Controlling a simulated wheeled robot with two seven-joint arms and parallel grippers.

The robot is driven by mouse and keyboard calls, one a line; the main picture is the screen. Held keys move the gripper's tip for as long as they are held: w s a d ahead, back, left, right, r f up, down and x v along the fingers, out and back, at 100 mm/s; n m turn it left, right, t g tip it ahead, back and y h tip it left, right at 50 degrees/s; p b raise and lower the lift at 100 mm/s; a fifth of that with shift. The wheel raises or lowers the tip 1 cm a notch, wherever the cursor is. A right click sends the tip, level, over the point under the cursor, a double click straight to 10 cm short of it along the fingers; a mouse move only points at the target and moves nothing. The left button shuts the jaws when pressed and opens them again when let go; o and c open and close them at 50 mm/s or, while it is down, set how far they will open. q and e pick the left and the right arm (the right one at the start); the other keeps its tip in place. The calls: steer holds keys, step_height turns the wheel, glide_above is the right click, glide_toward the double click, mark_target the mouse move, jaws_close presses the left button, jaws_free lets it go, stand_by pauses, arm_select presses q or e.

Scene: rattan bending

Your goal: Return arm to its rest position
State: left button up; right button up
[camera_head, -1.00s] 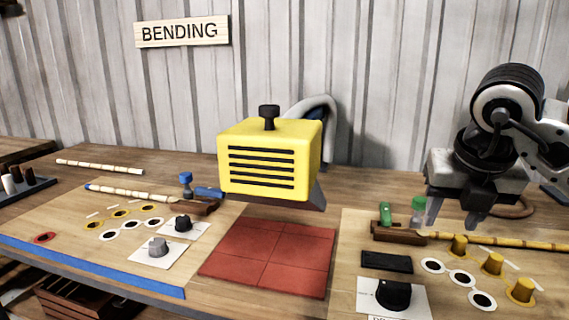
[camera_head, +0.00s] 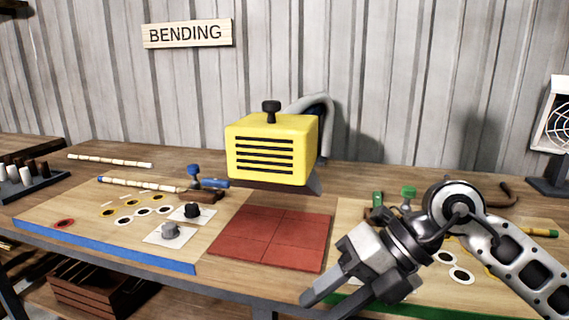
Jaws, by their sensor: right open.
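My right arm comes in from the right edge in the head view. Its gripper (camera_head: 333,302) is open and empty, with its fingers pointing down and left. It hangs in front of the right work board (camera_head: 345,215) and hides much of it. The fingers are below and right of the red tiled square (camera_head: 270,238) in the picture, apart from the yellow slotted machine (camera_head: 272,148). My left gripper does not show.
The left board (camera_head: 60,207) holds a rattan stick (camera_head: 138,185), dark-holed discs and two knobs (camera_head: 170,231). Another stick (camera_head: 108,160) lies behind it. A tray with pegs (camera_head: 30,178) stands at the far left. A fan-like device (camera_head: 552,130) is at the right edge.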

steer(key=s+a+r+m+y, duration=0.45)
steer(key=a+y, duration=0.25)
steer(key=y, duration=0.5)
steer(key=w+d+f+m+t+h, duration=0.3)
steer(key=d+m+t+h, duration=0.1)
steer(key=m+t, duration=0.55)
steer(key=w+d+f+m+t+h, duration=0.3)
steer(key=d+m+t, duration=0.1)
steer(key=m+t, duration=0.6)
steer(key=s+d+f+m+g+h, duration=0.2)
steer(key=s+f+m+h, duration=0.1)
steer(key=f, duration=0.5)
steer(key=s+d+f+m+g+h+p, duration=0.1)
steer(key=s+d+f+m+g+h, duration=0.1)
steer(key=f, duration=0.6)
steer(key=s+d+f+m+g+h, duration=0.2)
steer(key=s+f+m+g+h, duration=0.2)
steer(key=s+f+m+h, duration=0.1)
step_height(320, 180, down, 3)
steer(key=shift+s+d+m+h, duration=0.2)
steer(key=shift+s+m+h, duration=0.1)
steer(key=shift+s+m, duration=0.7)
